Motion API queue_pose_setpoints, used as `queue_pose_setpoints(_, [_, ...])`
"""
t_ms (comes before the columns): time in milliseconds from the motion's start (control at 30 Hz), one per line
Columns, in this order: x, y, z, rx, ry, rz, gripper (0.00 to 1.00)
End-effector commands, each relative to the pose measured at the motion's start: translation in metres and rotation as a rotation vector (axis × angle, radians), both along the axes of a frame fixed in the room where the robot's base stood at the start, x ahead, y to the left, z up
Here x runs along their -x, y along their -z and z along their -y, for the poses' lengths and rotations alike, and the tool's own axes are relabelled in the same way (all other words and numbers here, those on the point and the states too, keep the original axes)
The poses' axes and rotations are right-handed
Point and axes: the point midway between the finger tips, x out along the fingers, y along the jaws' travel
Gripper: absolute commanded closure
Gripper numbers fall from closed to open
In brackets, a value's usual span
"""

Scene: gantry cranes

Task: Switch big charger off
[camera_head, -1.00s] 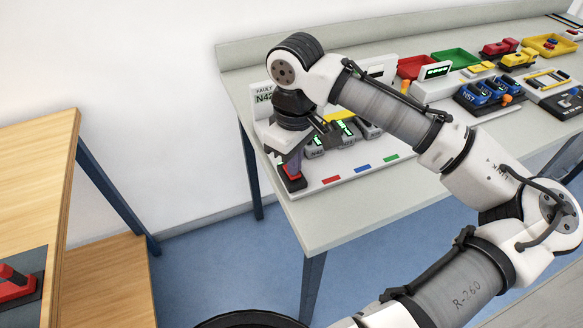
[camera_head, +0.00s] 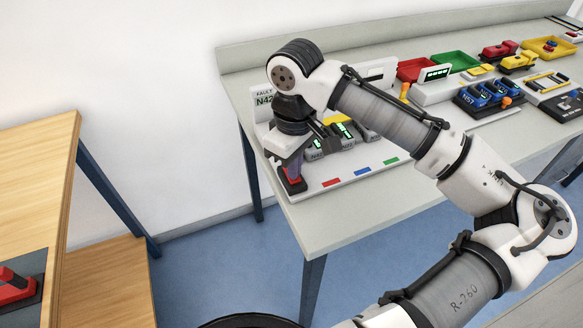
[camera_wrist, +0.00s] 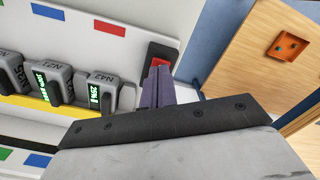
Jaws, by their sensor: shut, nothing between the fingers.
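The big charger is a white station (camera_head: 345,172) at the table's left end, with grey battery units (camera_head: 330,143) lit by green displays. In the wrist view these units (camera_wrist: 58,85) carry labels such as N42. A red rocker switch on a dark base (camera_head: 292,181) sits at the charger's front left corner; it also shows in the wrist view (camera_wrist: 163,52). My gripper (camera_head: 296,165) is shut and empty, pointing down with its fingertips at the red switch. In the wrist view the tips (camera_wrist: 160,72) overlap the switch, hiding part of it; I cannot tell whether they touch.
Red, blue and green marks (camera_head: 362,171) line the charger's front edge. A "FAULT N42" sign (camera_head: 264,97) stands behind my gripper. A smaller charger with blue batteries (camera_head: 489,95) and coloured trays (camera_head: 455,61) are farther right. A wooden table (camera_head: 40,150) stands at left.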

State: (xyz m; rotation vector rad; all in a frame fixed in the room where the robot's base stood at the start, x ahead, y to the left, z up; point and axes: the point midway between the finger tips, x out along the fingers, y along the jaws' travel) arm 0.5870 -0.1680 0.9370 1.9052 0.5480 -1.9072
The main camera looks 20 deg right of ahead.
Motion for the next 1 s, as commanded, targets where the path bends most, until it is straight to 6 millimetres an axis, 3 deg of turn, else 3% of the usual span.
queue_pose_setpoints(100, [0.000, -0.015, 0.000, -0.001, 0.000, 0.001, 1.00])
queue_pose_setpoints(700, [0.000, -0.062, 0.000, 0.000, 0.000, 0.002, 1.00])
queue_pose_setpoints(1000, [0.000, -0.062, 0.000, 0.001, 0.001, 0.001, 1.00])
